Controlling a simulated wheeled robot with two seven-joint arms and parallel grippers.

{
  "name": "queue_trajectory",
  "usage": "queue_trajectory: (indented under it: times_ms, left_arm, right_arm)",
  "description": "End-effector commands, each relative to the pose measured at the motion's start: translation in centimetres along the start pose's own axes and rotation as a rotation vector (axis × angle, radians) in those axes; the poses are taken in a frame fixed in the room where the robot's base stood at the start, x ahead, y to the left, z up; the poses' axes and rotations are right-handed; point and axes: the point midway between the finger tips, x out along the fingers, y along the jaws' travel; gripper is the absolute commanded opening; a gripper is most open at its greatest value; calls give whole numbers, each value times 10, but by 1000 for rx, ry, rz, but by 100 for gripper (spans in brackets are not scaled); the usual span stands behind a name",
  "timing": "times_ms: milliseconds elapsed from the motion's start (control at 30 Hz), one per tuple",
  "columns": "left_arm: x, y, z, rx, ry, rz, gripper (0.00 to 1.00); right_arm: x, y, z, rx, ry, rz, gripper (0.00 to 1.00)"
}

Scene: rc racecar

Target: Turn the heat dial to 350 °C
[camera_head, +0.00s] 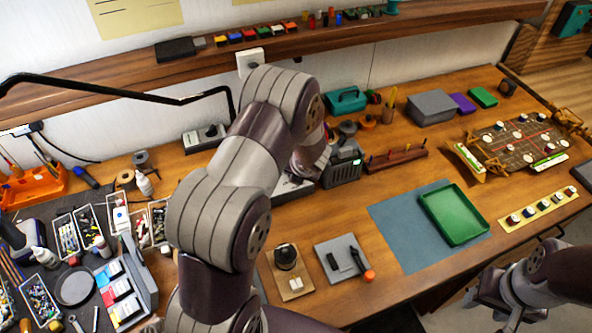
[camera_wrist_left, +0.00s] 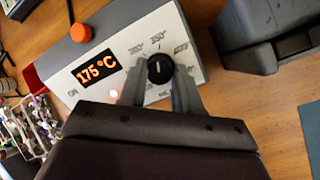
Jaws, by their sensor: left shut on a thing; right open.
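The heat dial (camera_wrist_left: 158,69) is a round black knob with a white pointer line, on the sloped light-grey panel of a control station (camera_wrist_left: 120,40). The pointer points roughly toward the top of the left wrist view. The orange display (camera_wrist_left: 97,68) reads 175 °C. My left gripper (camera_wrist_left: 160,88) is shut on the dial, one finger on each side. In the head view my left arm hides most of the station (camera_head: 292,190), the dial and the left gripper. My right gripper (camera_head: 492,304) is open and empty at the lower right.
A dark grey box-shaped device (camera_head: 342,172) stands close to the right of the station. A green tray (camera_head: 483,236) lies on a blue mat (camera_head: 396,236) farther right. Parts bins and tools fill the left.

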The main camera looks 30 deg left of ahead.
Motion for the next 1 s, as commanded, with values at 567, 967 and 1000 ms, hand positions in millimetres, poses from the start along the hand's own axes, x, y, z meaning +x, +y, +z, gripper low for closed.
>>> queue_trajectory:
  times_ms: [567,967,1000]
  left_arm:
    - [0,0,1,42,-5,-5,2]
    - [0,0,0,41,-4,-6,58]
    - [-2,0,0,42,-5,-6,58]
  right_arm:
    - [0,0,0,0,0,0,49]
    - [0,0,0,0,0,0,49]
    - [0,0,0,0,0,0,49]
